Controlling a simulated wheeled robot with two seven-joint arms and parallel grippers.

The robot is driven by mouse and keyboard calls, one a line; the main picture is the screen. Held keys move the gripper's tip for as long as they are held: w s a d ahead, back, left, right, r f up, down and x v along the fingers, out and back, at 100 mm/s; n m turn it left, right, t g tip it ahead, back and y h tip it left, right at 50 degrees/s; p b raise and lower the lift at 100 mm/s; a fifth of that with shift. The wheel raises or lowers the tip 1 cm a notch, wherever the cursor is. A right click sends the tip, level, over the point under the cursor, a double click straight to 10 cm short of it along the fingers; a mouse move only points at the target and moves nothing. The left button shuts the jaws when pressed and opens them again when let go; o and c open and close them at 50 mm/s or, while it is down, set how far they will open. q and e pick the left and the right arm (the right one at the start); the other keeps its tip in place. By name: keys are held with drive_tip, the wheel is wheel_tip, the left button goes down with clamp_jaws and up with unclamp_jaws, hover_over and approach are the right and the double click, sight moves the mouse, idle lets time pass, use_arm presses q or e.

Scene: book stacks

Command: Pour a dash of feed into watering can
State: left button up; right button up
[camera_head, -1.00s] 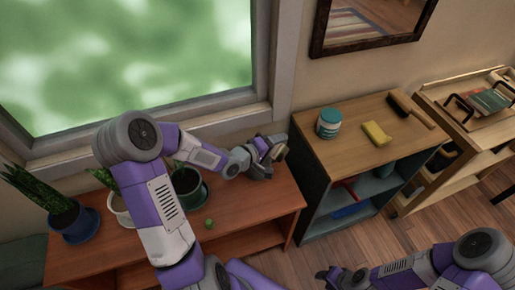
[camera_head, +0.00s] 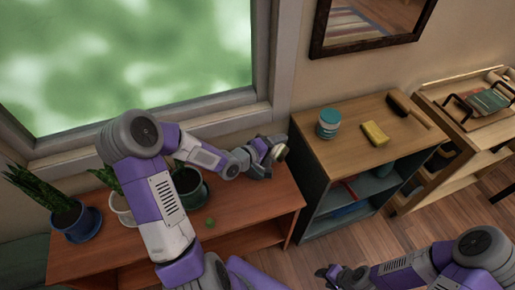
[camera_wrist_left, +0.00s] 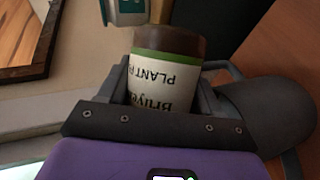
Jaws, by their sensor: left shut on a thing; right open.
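My left gripper (camera_head: 268,150) is shut on a brown bottle of plant feed (camera_wrist_left: 160,85) with a white, green-edged label. The bottle's pale end (camera_head: 281,152) shows in the head view, tilted above the right end of the reddish wooden bench. A dark green round container (camera_head: 194,192) stands on the bench left of the gripper, partly hidden by my left arm. I cannot tell if it is the watering can. My right gripper (camera_head: 330,272) is open and empty at the bottom, over the floor.
A cabinet at the right (camera_head: 345,150) carries a teal-lidded tub (camera_head: 327,124), a yellow sponge (camera_head: 375,134) and a brush (camera_head: 410,110).

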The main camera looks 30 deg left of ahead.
use_arm(q)
drive_tip(key=shift+d+p, duration=0.1)
drive_tip(key=shift+p, duration=0.4)
idle(0.8)
drive_tip(key=shift+r+n+h+p, duration=0.15)
drive_tip(key=shift+n+h+p, duration=0.15)
drive_tip(key=shift+n+p, duration=0.3)
idle(0.7)
